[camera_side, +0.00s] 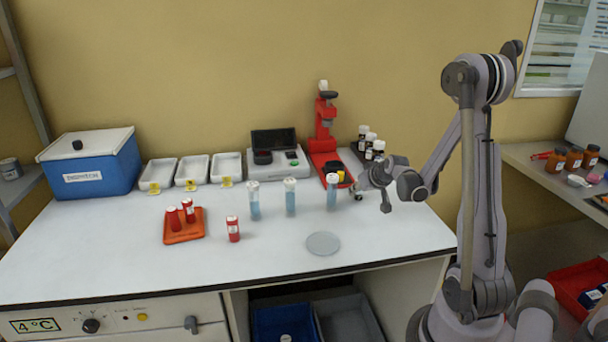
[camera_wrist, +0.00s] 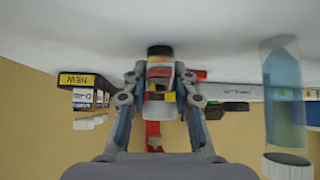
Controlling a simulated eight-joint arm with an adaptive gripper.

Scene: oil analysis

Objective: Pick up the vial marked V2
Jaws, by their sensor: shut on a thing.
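In the wrist view, which looks upside down, my gripper (camera_wrist: 160,82) has its two fingers on either side of a small vial (camera_wrist: 159,104). In the side view my gripper (camera_side: 364,184) is low over the counter, right of the blue-liquid tubes; the held vial is hard to make out there.
Several white-capped dark vials (camera_side: 370,142) stand behind my gripper, near a red stand (camera_side: 325,130). A blue-liquid tube (camera_side: 331,195) stands close left of my gripper; a tube also shows in the wrist view (camera_wrist: 284,100). A round grey disc (camera_side: 323,243) lies in front.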

